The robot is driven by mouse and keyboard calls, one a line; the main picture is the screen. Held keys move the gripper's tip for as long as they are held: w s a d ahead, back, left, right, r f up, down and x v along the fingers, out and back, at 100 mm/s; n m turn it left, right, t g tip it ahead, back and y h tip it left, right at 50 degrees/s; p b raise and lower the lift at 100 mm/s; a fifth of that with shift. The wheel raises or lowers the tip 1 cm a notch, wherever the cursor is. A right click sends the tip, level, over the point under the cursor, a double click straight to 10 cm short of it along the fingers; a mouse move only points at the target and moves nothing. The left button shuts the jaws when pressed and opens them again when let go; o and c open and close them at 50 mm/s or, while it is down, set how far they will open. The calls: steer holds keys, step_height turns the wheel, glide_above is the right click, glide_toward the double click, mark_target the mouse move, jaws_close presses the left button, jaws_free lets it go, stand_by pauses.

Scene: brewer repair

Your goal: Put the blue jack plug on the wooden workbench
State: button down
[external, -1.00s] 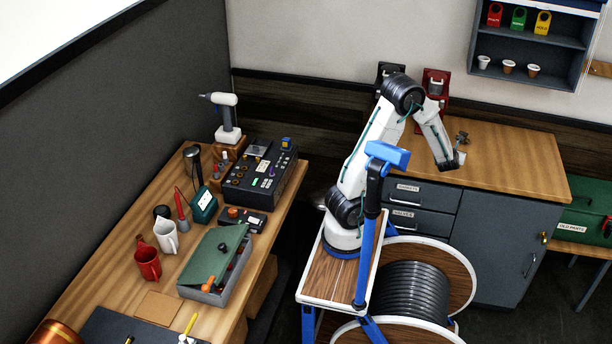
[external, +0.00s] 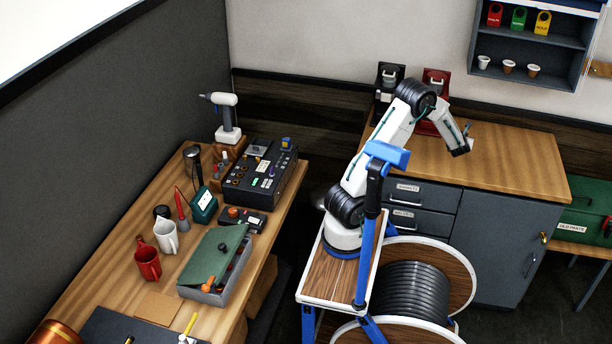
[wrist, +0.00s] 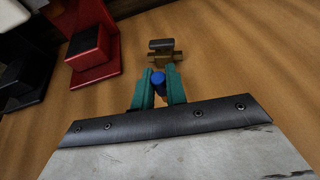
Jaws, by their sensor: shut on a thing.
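The blue jack plug (wrist: 158,79) shows as a small blue piece between the teal fingers of my gripper (wrist: 159,80) in the wrist view. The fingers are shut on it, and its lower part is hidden. In the external view my gripper (external: 463,149) is over the wooden top of the grey cabinet (external: 525,178) at the right; the plug cannot be made out there. A wooden workbench (external: 85,308) with tools stands at the left, away from my gripper.
A brass-coloured fitting (wrist: 164,50) stands just beyond the fingertips. A red device (wrist: 90,47) and a black one (wrist: 24,72) are left in the wrist view. The left bench holds mugs, a black control box (external: 258,178) and a green-lidded box (external: 214,255). The cabinet top's right side is clear.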

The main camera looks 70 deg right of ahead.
steer(key=shift+s+d, duration=0.1)
steer(key=shift+d, duration=0.45)
steer(key=shift+d+f, duration=0.1)
steer(key=shift+f, duration=1.7)
steer(key=shift+f, duration=0.15)
steer(key=c, duration=1.4)
jaws_free()
